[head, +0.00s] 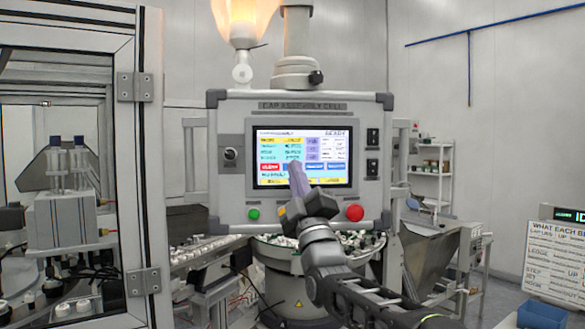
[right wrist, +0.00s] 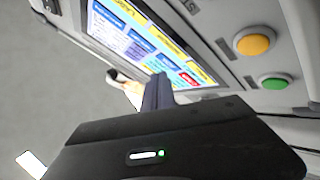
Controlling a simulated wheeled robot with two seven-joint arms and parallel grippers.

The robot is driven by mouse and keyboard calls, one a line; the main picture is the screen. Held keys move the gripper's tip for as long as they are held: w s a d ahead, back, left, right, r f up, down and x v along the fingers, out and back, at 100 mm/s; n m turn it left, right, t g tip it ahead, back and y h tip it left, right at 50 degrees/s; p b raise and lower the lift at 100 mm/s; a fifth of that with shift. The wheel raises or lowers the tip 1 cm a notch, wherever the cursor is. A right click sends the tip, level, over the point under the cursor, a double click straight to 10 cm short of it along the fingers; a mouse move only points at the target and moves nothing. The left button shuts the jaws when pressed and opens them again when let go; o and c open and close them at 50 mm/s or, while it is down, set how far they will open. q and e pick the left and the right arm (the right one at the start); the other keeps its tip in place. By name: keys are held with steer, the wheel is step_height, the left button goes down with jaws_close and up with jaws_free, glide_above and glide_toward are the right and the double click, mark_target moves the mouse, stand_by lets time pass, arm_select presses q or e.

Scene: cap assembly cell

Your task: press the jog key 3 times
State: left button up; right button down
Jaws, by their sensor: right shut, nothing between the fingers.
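The panel's lit touchscreen (head: 335,176) shows a row of coloured keys low down: a red key (head: 268,167) at left and blue keys (head: 314,167) to its right. The labels are too blurred for me to tell which is the jog key. My right gripper (head: 294,166) is shut and empty, its fingers pointing up at the screen over the lower middle, covering part of the key row. In the right wrist view the fingers (right wrist: 157,90) stand in front of the screen (right wrist: 125,35); I cannot tell whether they touch it. My left gripper is not in view.
Below the screen are a green button (head: 254,214) and a red button (head: 354,213). A yellow button (right wrist: 255,44) shows in the right wrist view. A bowl of caps (head: 276,250) sits under the panel. A framed machine enclosure (head: 146,180) stands at left.

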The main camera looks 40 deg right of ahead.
steer(key=shift+w, duration=0.1)
steer(key=shift+w+d, duration=0.2)
steer(key=shift+w, duration=0.1)
steer(key=shift+w+d+b, duration=0.1)
steer(key=shift+w+b, duration=0.15)
steer(key=shift+b, duration=0.05)
stand_by(0.8)
steer(key=shift+s+f+b, duration=0.15)
steer(key=shift+s+b, duration=0.2)
steer(key=shift+b, duration=0.3)
steer(key=shift+s+a+b, duration=0.3)
